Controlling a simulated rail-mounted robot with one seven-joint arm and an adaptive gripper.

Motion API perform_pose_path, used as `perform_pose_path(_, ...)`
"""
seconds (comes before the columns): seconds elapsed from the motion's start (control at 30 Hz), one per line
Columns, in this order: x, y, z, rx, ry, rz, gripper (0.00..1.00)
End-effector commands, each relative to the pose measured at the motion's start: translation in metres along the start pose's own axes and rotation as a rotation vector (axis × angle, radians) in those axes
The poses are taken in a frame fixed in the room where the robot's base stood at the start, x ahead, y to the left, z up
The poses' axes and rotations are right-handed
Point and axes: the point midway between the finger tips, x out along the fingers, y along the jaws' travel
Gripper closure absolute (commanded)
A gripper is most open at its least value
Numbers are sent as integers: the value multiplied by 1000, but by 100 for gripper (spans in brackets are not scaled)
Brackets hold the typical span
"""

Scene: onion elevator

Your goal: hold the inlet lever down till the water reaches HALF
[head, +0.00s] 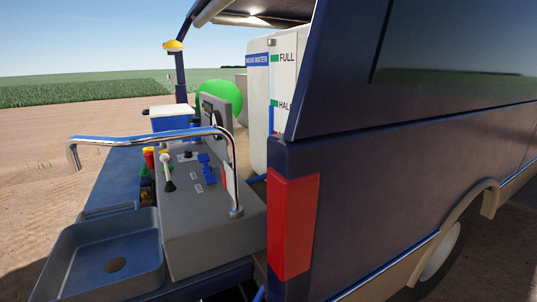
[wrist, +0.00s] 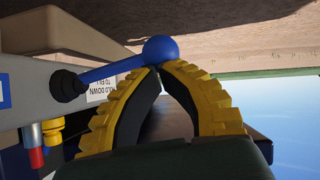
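The inlet lever is a blue arm with a round blue knob (wrist: 160,50) in the wrist view, on a dark pivot at the grey box. In the head view the white wash water tank (head: 258,115) has FULL and HALF marks. A blue strip (head: 271,120) shows below HALF; its exact top is hard to read.
A grey control box (head: 210,235) carries a white-knobbed lever (head: 166,160) and blue fittings. A chrome rail (head: 150,136) arches over it. A blue basin (head: 110,258) is in front, the dark vehicle body (head: 420,160) at right. A green rounded shape (head: 220,92) is partly hidden behind a grey panel.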

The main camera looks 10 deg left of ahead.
Motion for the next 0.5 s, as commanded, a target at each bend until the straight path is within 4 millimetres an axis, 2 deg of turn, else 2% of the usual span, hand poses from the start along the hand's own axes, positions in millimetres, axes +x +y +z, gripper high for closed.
perform_pose_path(0.03, -15, 1, -17, 1, -1, 1, 100)
perform_pose_path(0.07, -22, -1, -9, -1, -6, 0, 100)
perform_pose_path(0.3, -78, -5, -9, -2, -1, -1, 100)
perform_pose_path(0.5, -103, -7, -8, 0, 2, 0, 100)
